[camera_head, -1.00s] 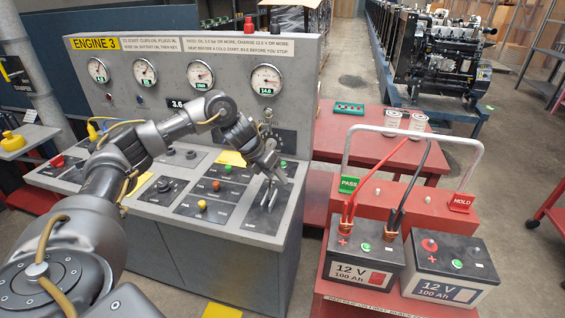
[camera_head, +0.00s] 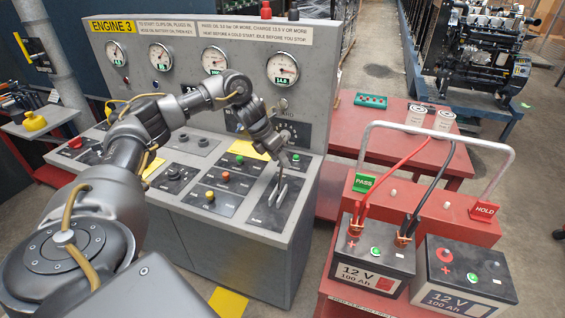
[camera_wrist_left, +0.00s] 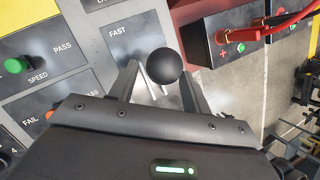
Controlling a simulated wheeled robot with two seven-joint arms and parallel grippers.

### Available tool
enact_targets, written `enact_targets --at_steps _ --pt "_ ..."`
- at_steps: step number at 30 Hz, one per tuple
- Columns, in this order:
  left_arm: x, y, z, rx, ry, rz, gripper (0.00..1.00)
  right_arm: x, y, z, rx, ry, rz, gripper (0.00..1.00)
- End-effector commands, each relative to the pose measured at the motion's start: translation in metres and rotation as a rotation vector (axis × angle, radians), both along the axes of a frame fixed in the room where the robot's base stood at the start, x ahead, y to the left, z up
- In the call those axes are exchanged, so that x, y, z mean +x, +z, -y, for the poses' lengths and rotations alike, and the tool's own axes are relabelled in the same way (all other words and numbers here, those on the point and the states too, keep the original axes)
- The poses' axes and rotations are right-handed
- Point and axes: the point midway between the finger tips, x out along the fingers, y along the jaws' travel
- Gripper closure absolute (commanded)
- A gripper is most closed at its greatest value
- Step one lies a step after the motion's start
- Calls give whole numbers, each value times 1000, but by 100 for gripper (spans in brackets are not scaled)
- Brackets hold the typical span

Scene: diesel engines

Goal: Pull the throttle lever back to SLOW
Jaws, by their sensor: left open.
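The throttle lever shows in the left wrist view as a round black knob (camera_wrist_left: 165,66) between the two fingers of my left gripper (camera_wrist_left: 158,78). The fingers stand open on either side of it, and I cannot tell whether either touches it. The word FAST (camera_wrist_left: 118,31) is on the plate to the upper left of the knob. No SLOW mark can be read. In the head view my left gripper (camera_head: 284,162) reaches down over the right end of the console, above the throttle plate (camera_head: 268,213). The knob is hard to make out there. My right gripper is not in view.
The grey console (camera_head: 190,232) carries several buttons and knobs left of the throttle plate, and upright gauges behind it. A red cart (camera_head: 408,205) with two batteries stands to the right. A red table (camera_head: 395,135) is behind it.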

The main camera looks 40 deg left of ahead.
Motion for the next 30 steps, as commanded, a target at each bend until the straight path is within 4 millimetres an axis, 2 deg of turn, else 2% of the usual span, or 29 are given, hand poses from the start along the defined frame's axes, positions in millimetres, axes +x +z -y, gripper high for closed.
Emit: enact_targets --at_steps 7,18,28,30 --pt "8 -25 7 0 2 -1 52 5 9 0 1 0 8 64" --pt "10 -30 8 0 3 2 53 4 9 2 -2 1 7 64" --pt "10 -29 8 -1 2 1 96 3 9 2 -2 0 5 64" --pt "11 -29 8 -2 1 2 100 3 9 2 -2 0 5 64"
